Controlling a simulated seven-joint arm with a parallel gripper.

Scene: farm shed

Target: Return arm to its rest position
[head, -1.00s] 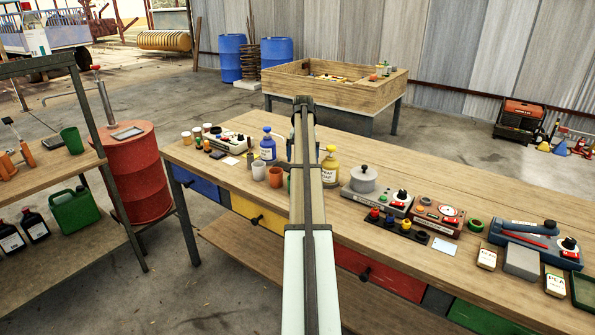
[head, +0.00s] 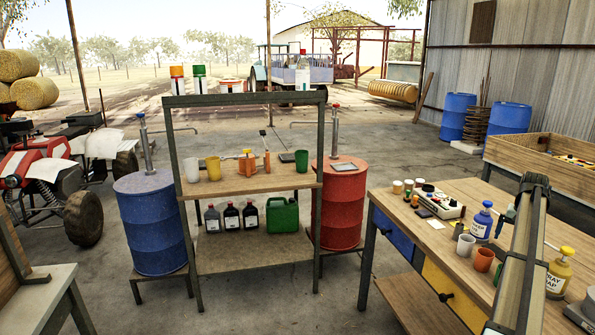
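My arm (head: 522,262) shows in the head view at the lower right. It reaches up from the bottom edge over the wooden workbench (head: 445,200), and its dark far end (head: 535,183) is above the bench top. My gripper's fingers cannot be made out, so I cannot see whether they hold anything.
A shelf rack (head: 245,183) with cups, dark bottles and a green can (head: 282,217) stands in the middle, between a blue drum (head: 152,225) and a red drum (head: 341,200). A wooden box table (head: 525,150) is behind the workbench.

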